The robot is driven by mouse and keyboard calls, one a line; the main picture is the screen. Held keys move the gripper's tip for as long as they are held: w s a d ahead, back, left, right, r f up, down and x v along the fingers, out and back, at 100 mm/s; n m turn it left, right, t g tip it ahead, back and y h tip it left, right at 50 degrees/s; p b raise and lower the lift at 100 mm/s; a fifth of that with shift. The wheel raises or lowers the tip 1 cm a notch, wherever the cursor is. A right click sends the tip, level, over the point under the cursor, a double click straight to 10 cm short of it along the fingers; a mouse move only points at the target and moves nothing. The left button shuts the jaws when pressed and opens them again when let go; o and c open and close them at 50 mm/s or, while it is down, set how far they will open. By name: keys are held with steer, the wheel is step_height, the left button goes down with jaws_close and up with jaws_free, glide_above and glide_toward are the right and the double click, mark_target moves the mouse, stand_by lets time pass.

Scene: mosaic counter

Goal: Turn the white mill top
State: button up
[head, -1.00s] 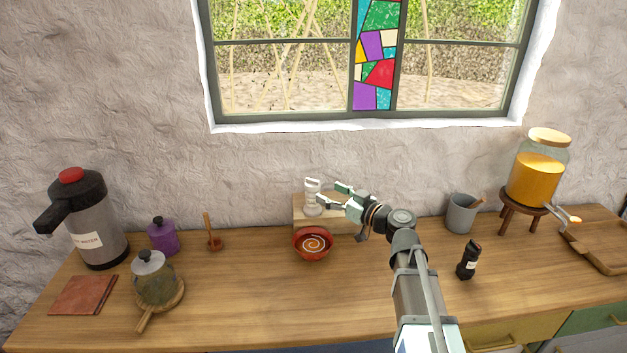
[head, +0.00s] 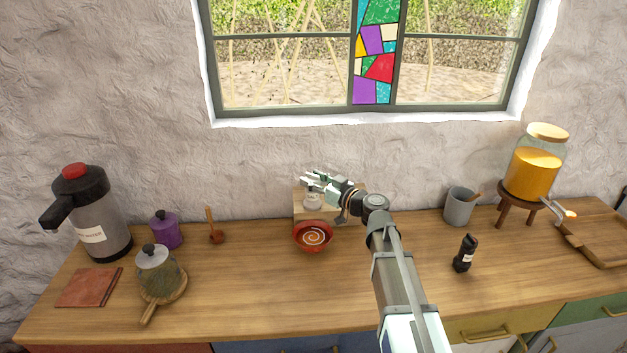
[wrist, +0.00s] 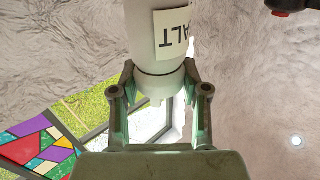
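The white mill (head: 311,203) stands on a light wooden block at the back of the counter, its upper part hidden by my gripper (head: 316,182). In the wrist view the white mill (wrist: 150,35) appears upside down, with a paper label reading "SALT" in part. A dark seam separates its body from its top (wrist: 158,88). My gripper (wrist: 159,70) has one finger on each side of the top, tips about level with the seam. The fingers look open, with narrow gaps; contact cannot be made out clearly.
A red bowl (head: 313,237) with a swirl stands just in front of the wooden block (head: 300,217). A grey cup (head: 459,207) and a black bottle (head: 465,254) stand to the right. A purple jar (head: 166,230) and other vessels are left. The front middle counter is clear.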

steer(key=shift+f+b, duration=0.15)
steer(key=shift+b, duration=0.45)
steer(key=shift+s+a+f+m+t+h+b, duration=0.1)
steer(key=shift+m+t+h+b, duration=0.55)
steer(key=shift+b, duration=0.5)
